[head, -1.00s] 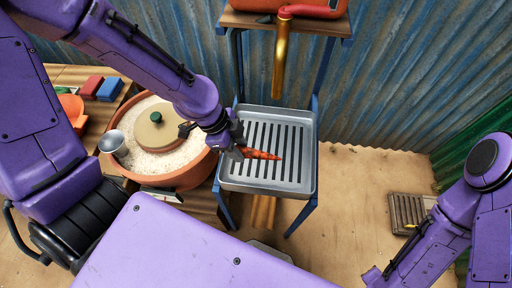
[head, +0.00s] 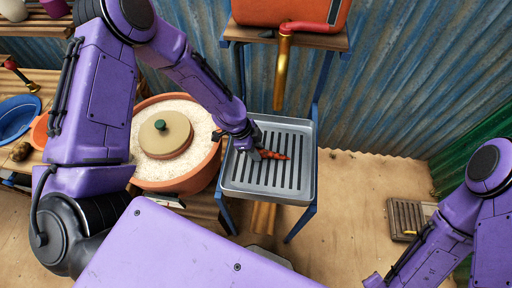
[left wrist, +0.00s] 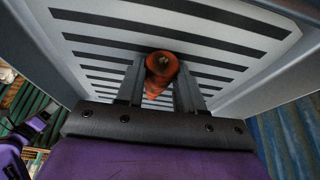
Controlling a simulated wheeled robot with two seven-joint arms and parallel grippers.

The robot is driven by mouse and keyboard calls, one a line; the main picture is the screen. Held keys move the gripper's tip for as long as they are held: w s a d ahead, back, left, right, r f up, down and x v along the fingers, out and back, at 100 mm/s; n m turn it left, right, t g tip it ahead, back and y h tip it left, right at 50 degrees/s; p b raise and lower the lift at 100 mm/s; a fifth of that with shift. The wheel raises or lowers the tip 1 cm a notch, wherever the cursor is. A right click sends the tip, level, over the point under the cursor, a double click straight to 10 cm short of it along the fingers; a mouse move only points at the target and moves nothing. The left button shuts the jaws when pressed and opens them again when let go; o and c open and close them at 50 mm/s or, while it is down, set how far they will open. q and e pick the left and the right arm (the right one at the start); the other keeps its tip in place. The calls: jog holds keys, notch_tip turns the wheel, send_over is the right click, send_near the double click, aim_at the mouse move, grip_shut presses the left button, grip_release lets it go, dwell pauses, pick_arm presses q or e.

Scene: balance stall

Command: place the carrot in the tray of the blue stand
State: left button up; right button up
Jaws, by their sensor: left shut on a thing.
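The orange carrot (head: 272,155) is at the upper middle of the slotted grey metal tray (head: 262,191) of the blue stand (head: 314,150). My left gripper (head: 257,153) is shut on the carrot near its left end. In the left wrist view the carrot (left wrist: 161,68) sits between the two fingers (left wrist: 160,90), one end toward the camera, with the tray's slats (left wrist: 190,32) behind it. I cannot tell whether the carrot touches the tray. My right arm shows at the right edge of the head view, but its gripper is out of the picture.
A terracotta pot (head: 182,180) of white grains with a round lid (head: 165,135) stands just left of the tray. A brass spout (head: 281,80) under an orange tank (head: 300,12) hangs behind the tray. A floor grate (head: 405,218) lies at the right. A blue bowl (head: 18,115) is at far left.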

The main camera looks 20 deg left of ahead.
pick_arm(q)
jog(key=shift+f, duration=0.2)
jog(key=o, duration=1.1)
jog(key=shift+r, duration=0.1)
jog(key=shift+r, duration=0.25)
jog(key=shift+a+r, duration=0.15)
jog(key=shift+r, duration=0.15)
jog(key=b+v, duration=0.1)
jog(key=v, duration=1)
jog(key=shift+s+r, duration=0.1)
